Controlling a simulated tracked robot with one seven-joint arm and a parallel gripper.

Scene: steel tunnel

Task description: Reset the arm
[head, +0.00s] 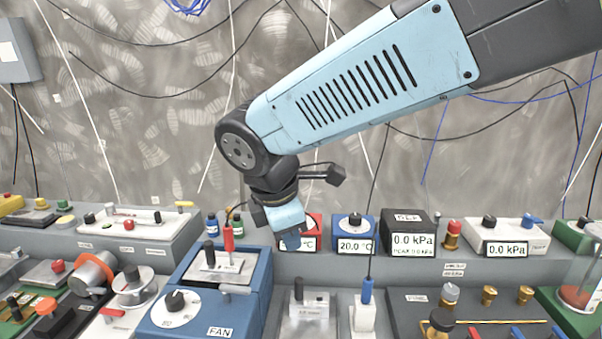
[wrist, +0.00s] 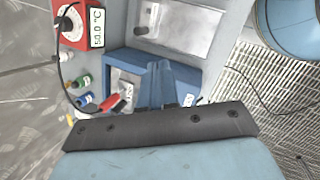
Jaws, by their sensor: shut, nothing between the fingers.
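My arm reaches in from the upper right of the head view, with a light blue upper link and a black elbow joint. My gripper (head: 292,241) hangs below the dark wrist with its blue fingers pointing down, in front of the red display box (head: 313,228). The fingers are shut and empty. In the wrist view my gripper (wrist: 162,75) shows above the dark bar. The blue FAN box (head: 180,318) is to its lower left in the head view. A red-handled plug (head: 228,238) stands on that box.
A blue display box reading 20.0 °C (head: 356,232) and a black pressure box (head: 408,232) stand right of my gripper. A grey device (head: 303,308) and a white device with a blue plug (head: 365,312) sit in front. Cables hang along the wall. Space above the bench left of my arm is clear.

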